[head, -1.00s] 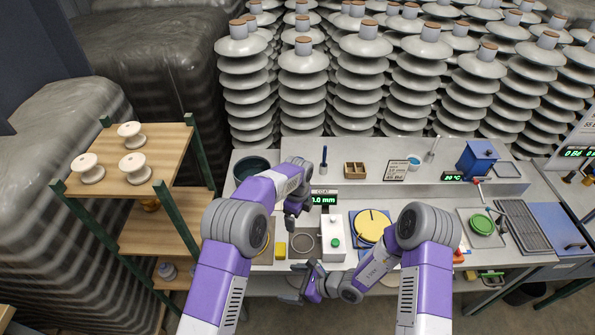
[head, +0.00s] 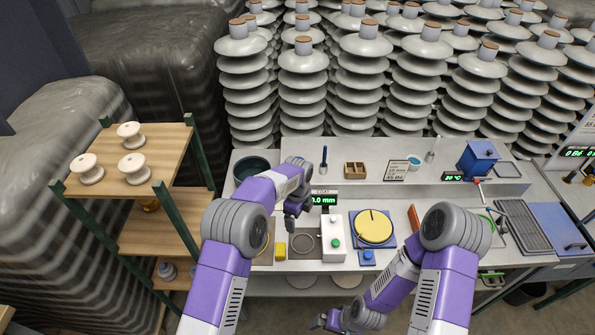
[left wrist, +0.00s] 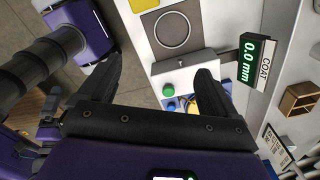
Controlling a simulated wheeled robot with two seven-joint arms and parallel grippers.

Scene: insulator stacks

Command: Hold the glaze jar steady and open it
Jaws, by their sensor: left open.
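A round green-topped item, which may be the glaze jar, is at the right of the bench; only a green sliver (head: 488,213) shows past my right arm, and I cannot tell whether it is shut. My left gripper (head: 293,214) is open and empty above the bench, left of the white coat gauge (head: 333,238). In the left wrist view its two dark fingers (left wrist: 160,72) are spread with nothing between them. My right gripper (head: 325,321) is low at the front, below the bench edge, small and partly cut off; its jaws are unclear.
A yellow disc (head: 374,227) on a blue base stands right of the gauge. A yellow block (head: 280,250) and a ring mark (head: 303,244) lie to its left. A dark tub (head: 250,163) stands at back left. Insulator stacks (head: 300,85) fill the back.

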